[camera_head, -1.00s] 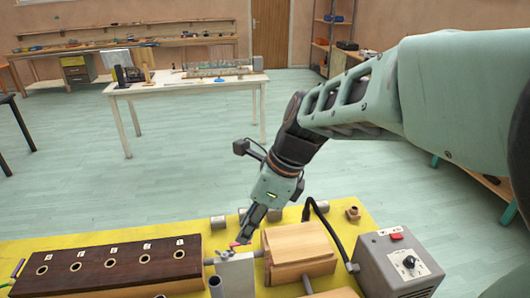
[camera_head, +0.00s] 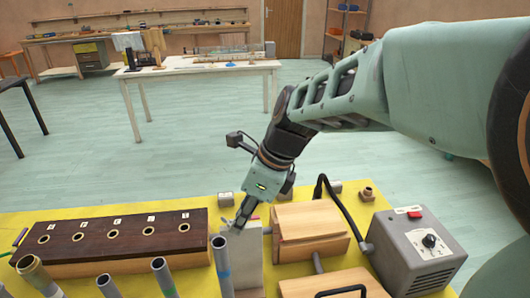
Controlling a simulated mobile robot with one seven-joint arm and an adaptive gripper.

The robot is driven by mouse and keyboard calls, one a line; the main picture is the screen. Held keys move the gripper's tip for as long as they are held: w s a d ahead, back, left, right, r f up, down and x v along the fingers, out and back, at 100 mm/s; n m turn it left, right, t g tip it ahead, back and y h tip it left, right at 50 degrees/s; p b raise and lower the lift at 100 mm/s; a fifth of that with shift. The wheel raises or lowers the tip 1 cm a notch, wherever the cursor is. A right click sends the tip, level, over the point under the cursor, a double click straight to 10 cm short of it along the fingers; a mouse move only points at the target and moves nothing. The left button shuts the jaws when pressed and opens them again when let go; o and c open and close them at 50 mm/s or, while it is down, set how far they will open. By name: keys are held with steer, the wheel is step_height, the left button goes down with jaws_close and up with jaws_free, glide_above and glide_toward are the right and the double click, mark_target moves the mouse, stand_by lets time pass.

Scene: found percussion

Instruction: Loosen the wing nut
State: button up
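My gripper (camera_head: 242,220) points down and to the left, with its fingertips at the top of an upright grey block (camera_head: 249,258). The fingers look close together, but they are too small to tell whether they are shut or grip anything. I cannot make out the wing nut clearly; small grey parts by the fingertips on top of the block may belong to it. The grey block stands between a dark wooden box with several round holes (camera_head: 80,243) and a pale wooden box (camera_head: 310,222).
Several upright tubes, including a grey one with a blue band (camera_head: 222,262), stand in front of the block. A grey control box (camera_head: 405,248) with a knob and red switch is at right, with a black cable beside it. The yellow bench top (camera_head: 50,222) is crowded; open floor lies behind.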

steer(key=shift+c, duration=0.6)
jaws_close()
steer(key=shift+c, duration=2.2)
jaws_free()
steer(key=shift+w+n, duration=0.1)
steer(key=shift+n, duration=0.5)
steer(key=o, duration=0.6)
